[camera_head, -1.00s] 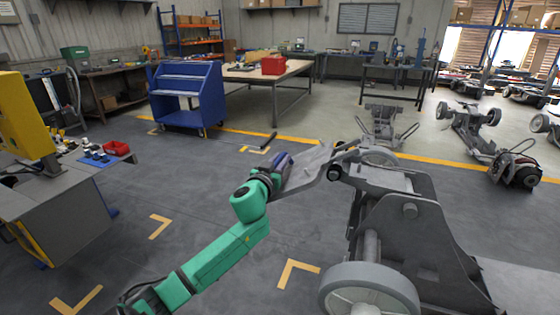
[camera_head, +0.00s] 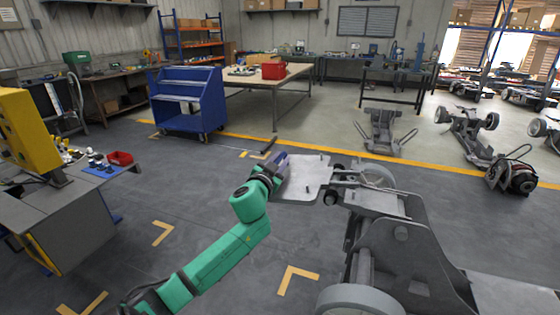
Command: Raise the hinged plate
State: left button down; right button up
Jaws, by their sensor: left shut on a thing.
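The green left arm reaches in from the lower left. The plate's right side meets the chassis near a dark round part (camera_head: 331,196). My right gripper is not in view.
A grey workbench (camera_head: 70,215) with a yellow machine (camera_head: 27,130) stands at the left. A blue cart (camera_head: 188,100) and a table with a red box (camera_head: 273,71) stand behind. Other chassis (camera_head: 384,130) stand at the back right. The floor left of the plate is clear.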

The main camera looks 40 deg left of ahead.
pick_arm(q)
jog(key=shift+w+d+r+m+p, duration=0.1)
jog(key=shift+d+r+m+p, duration=0.1)
jog(key=shift+r+m+p, duration=0.55)
jog(key=shift+w+d+r+m+p, duration=0.15)
jog(key=shift+r+m+p, duration=0.25)
jog(key=shift+r, duration=0.5)
jog(key=shift+s+r, duration=0.1)
jog(key=c, duration=0.9)
grip_release()
jog(key=shift+o, duration=0.5)
jog(key=shift+s+a, duration=0.1)
